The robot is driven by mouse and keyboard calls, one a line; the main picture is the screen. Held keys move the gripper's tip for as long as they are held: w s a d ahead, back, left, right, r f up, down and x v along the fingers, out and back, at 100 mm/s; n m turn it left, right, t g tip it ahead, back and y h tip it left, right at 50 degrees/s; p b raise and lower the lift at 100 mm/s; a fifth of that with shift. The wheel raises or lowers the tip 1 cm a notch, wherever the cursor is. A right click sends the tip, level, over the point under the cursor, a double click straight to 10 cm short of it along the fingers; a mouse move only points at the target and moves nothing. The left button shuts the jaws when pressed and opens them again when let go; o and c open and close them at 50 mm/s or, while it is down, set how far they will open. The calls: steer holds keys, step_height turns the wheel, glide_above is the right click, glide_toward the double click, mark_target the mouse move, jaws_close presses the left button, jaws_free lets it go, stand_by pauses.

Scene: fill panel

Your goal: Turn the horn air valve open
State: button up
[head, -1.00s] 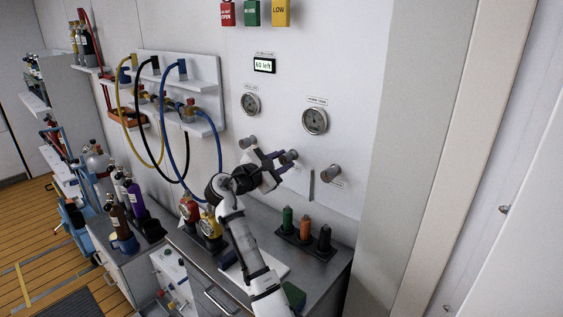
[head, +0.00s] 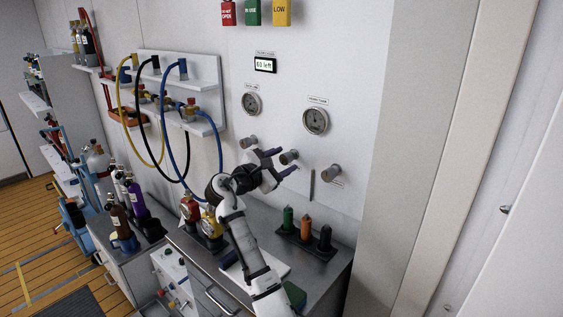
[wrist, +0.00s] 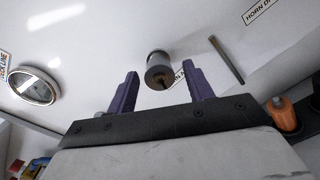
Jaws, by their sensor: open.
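Three grey round valve knobs stick out of the white wall panel. The middle knob (head: 289,157) is in front of my gripper (head: 279,163). In the wrist view this knob (wrist: 158,70) shows its end face with a small brownish mark, just beyond and between the two purple fingertips. The fingers are open and empty, one on each side, and seem apart from the knob. A label behind it is partly hidden by a finger, so I cannot read it whole. Whether the valve is open or closed I cannot tell.
The left knob (head: 248,142) and right knob (head: 331,174) flank the middle one. Two gauges (head: 316,121) are above. A thin grey bar (wrist: 227,60) is on the wall right of the knob. Green, orange and black bottles (head: 305,228) stand on the counter below.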

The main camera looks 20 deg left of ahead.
steer(key=b+v, duration=0.4)
steer(key=v, duration=1)
steer(key=shift+b, duration=0.35)
steer(key=shift+w+d, duration=0.1)
